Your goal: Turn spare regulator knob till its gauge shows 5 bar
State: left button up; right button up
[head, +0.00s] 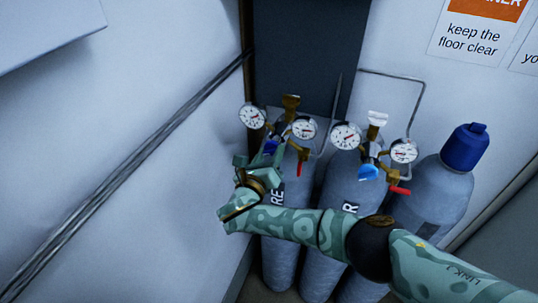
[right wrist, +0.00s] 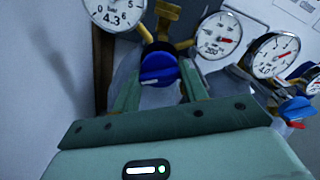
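The spare regulator (head: 290,104) sits on the left cylinder, whose label is partly hidden and ends in "RE". Its blue knob (right wrist: 158,68) is in the middle of the right wrist view; in the head view it (head: 270,147) is partly covered by my gripper. Its left gauge (right wrist: 113,12) reads 4.3 bar, with its top cut off; it also shows in the head view (head: 252,117). My right gripper (head: 268,155) has a finger on each side of the knob, and both appear to touch it. My left gripper is not in view.
The regulator's second gauge (right wrist: 219,36) is close on the right. A neighbouring regulator with a blue knob (head: 368,172) and red-handled valve (head: 400,190) stands on the middle cylinder. A blue-capped cylinder (head: 440,190) is at right. A wall (head: 130,180) with pipes lies left.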

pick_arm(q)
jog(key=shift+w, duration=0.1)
pick_arm(e)
jog(key=shift+a, duration=0.1)
jog(key=c, duration=0.3)
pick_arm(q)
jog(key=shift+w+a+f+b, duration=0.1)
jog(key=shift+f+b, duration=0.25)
pick_arm(e)
jog(key=m, duration=0.2)
jog(key=shift+f+m, duration=0.15)
jog(key=shift+m, duration=0.15)
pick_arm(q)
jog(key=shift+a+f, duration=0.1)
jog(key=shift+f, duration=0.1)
pick_arm(e)
jog(key=shift+m, duration=0.8)
jog(key=shift+r, duration=0.2)
jog(key=o, duration=1)
jog(key=shift+s, duration=0.1)
